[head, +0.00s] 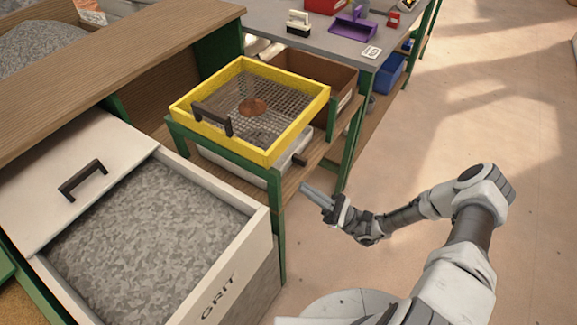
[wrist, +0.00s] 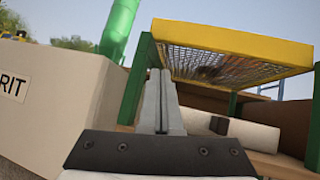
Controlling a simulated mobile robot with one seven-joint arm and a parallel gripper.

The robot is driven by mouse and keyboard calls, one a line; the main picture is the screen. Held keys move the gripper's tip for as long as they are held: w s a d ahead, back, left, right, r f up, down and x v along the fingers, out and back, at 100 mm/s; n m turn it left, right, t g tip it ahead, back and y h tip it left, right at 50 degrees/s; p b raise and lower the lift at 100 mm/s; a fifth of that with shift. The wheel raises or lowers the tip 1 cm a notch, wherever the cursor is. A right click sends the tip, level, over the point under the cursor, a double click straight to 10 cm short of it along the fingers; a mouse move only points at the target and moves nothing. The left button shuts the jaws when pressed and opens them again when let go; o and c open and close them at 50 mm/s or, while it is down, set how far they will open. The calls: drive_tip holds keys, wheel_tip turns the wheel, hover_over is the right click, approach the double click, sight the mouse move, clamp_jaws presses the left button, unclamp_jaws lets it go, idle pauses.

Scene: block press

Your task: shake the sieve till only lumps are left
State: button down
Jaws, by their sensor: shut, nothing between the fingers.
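The sieve (head: 295,142) is a yellow square frame with a wire mesh floor and a dark handle (head: 212,118) on its near left side. It rests on a green stand (head: 226,162). A small brown heap (head: 252,107) lies on the mesh in the head view; what it is made of is too small to tell. In the wrist view the sieve (wrist: 235,42) shows from below, above and to the right of the fingers. My gripper (head: 306,189) is shut and empty, in front of the stand and apart from the sieve. Its fingers (wrist: 158,100) are together in the wrist view.
A white tray (head: 232,167) with a dark handle sits under the sieve. A large bin marked GRIT (head: 240,258), full of grey grains, stands at the left with its lid pushed back. A grey bench (head: 300,52) with a purple dustpan (head: 354,25) is behind. The floor at right is clear.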

wheel_tip(320, 180, down, 4)
drive_tip(key=f+m+t+h+b, duration=0.1)
drive_tip(key=m+t+h, duration=0.1)
drive_tip(key=m+t, duration=0.5)
drive_tip(key=shift+n+t, duration=0.4)
drive_tip(key=shift+n, duration=0.2)
drive_tip(key=x, duration=0.6)
drive_tip(key=d+x, duration=0.1)
drive_tip(key=x, duration=0.2)
drive_tip(key=shift+w+a+r, duration=0.1)
drive_tip(key=shift+w+r, duration=0.25)
drive_tip(key=shift+r, duration=0.05)
wheel_tip(320, 180, up, 4)
drive_tip(key=shift+w+a+r, duration=0.2)
drive_tip(key=shift+r, duration=0.05)
drive_tip(key=shift+r, duration=0.1)
